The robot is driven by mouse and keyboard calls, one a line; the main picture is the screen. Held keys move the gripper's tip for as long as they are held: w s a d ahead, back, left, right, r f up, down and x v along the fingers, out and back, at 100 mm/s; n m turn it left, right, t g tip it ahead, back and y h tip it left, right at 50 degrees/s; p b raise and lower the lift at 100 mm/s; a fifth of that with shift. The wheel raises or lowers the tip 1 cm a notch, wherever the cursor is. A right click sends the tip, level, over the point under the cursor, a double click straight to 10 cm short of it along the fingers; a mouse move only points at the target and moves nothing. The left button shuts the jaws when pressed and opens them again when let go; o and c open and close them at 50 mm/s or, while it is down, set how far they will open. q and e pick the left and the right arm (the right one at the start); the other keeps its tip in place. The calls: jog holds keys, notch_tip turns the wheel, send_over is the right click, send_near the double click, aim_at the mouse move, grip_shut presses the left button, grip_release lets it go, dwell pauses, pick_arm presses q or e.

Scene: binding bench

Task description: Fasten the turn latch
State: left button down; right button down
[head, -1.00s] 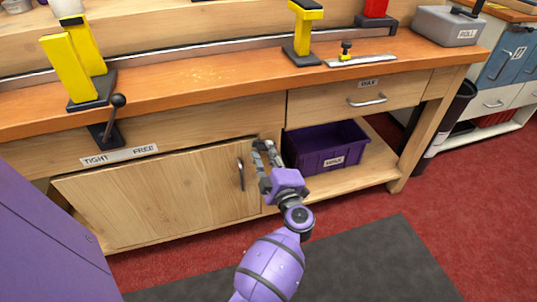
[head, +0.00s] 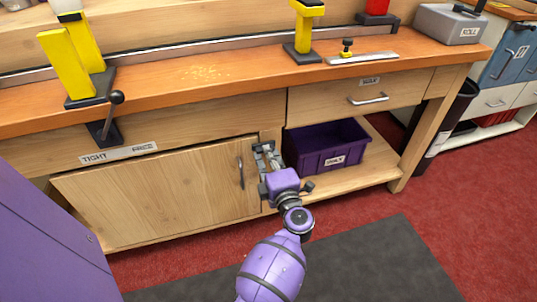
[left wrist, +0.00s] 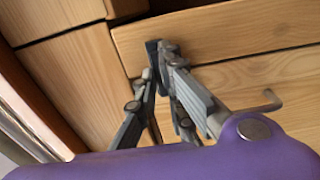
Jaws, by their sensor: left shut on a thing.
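The cupboard door (head: 165,190) under the bench looks closed, with a dark upright handle (head: 241,172) near its right edge. My left gripper (head: 262,148) is at the frame post just right of the door's upper right corner. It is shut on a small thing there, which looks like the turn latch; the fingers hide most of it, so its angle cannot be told. In the left wrist view the fingertips (left wrist: 161,48) meet close against the wood, beside a seam between boards. My right gripper is not in view.
A purple bin (head: 325,150) stands on the open shelf just right of my gripper. Above it is a drawer (head: 330,104) with a metal handle. A black clamp lever (head: 113,112) sticks out from the bench front at left. The floor in front is clear.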

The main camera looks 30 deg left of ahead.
pick_arm(q)
jog(key=c, duration=1.9)
grip_release()
jog(key=shift+o, duration=0.2)
jog(key=v, duration=1.2)
